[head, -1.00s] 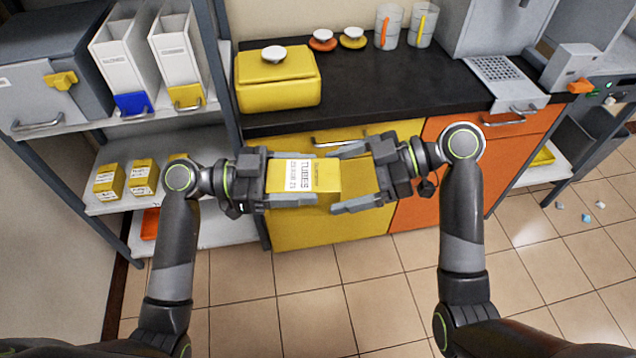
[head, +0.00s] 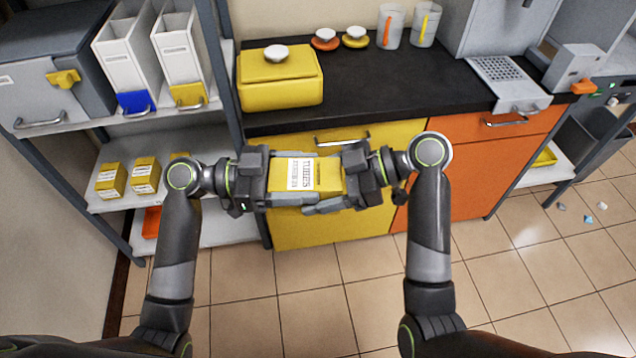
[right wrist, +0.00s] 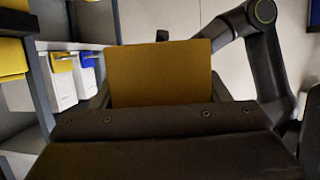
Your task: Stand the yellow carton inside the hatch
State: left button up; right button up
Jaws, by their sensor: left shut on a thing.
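The yellow carton (head: 327,177), with a white printed label on top, is held in the air in front of the counter in the head view. My left gripper (head: 292,178) is shut on its left part. My right gripper (head: 333,178) is at the carton's right end, its fingers spread along both sides. The carton's plain yellow end (right wrist: 160,73) fills the space between my right fingers in the right wrist view. Whether those fingers touch it is hard to see. I cannot tell which thing in view is the hatch.
Behind is a black counter (head: 400,95) with a yellow lidded box (head: 280,85). Left shelves hold a grey box (head: 50,95) with a yellow latch, white binders (head: 130,60) and more yellow cartons (head: 110,180). The tiled floor (head: 300,300) in front is clear.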

jog(key=c, duration=0.5)
pick_arm(q)
jog(key=o, duration=1.2)
jog(key=shift+c, duration=0.2)
pick_arm(e)
jog(key=shift+c, duration=0.7)
